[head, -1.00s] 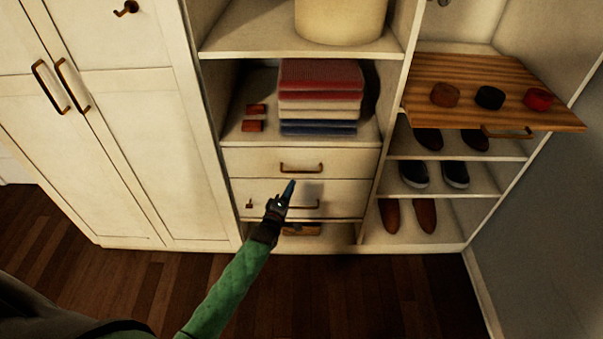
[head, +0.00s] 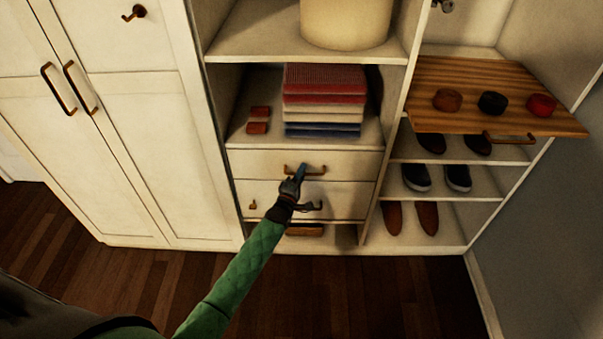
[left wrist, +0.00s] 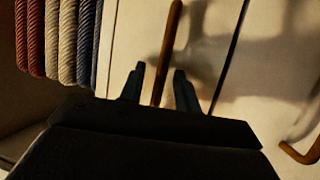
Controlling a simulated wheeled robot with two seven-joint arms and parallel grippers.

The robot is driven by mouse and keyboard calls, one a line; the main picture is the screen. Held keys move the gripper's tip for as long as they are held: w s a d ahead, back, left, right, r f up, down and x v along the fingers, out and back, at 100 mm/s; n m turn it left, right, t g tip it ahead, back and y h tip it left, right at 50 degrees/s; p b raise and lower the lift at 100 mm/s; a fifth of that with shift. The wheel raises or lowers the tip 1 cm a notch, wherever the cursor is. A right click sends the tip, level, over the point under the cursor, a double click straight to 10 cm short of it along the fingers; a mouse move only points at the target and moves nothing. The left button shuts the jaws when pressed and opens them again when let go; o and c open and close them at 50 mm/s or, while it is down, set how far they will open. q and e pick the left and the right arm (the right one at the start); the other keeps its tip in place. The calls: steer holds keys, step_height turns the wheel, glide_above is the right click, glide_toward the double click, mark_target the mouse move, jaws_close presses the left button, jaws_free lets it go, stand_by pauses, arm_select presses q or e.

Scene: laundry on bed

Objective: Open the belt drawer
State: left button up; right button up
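Two white drawers sit in the middle column: an upper one (head: 352,164) and a lower one (head: 350,200), both shut. The upper drawer has a bronze bar handle (head: 319,172). My left gripper (head: 302,168) is in front of this handle and hides part of it. In the left wrist view, the handle bar (left wrist: 168,50) runs between my two open fingers (left wrist: 158,80), with gaps on both sides. A wooden panel (head: 440,75) at the right bears several rolled belts, such as a red one (head: 541,106), and sticks out from its column. My right gripper is not in view.
The lower drawer's handle (head: 313,207) is just below my left gripper. Folded clothes (head: 323,100) lie on the shelf above the drawers. Shoes (head: 416,177) stand on racks at the right. White wardrobe doors (head: 125,130) are at the left. The wooden floor (head: 330,295) in front is clear.

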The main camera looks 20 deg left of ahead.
arm_select(q)
steer(key=shift+w, duration=0.1)
jaws_close()
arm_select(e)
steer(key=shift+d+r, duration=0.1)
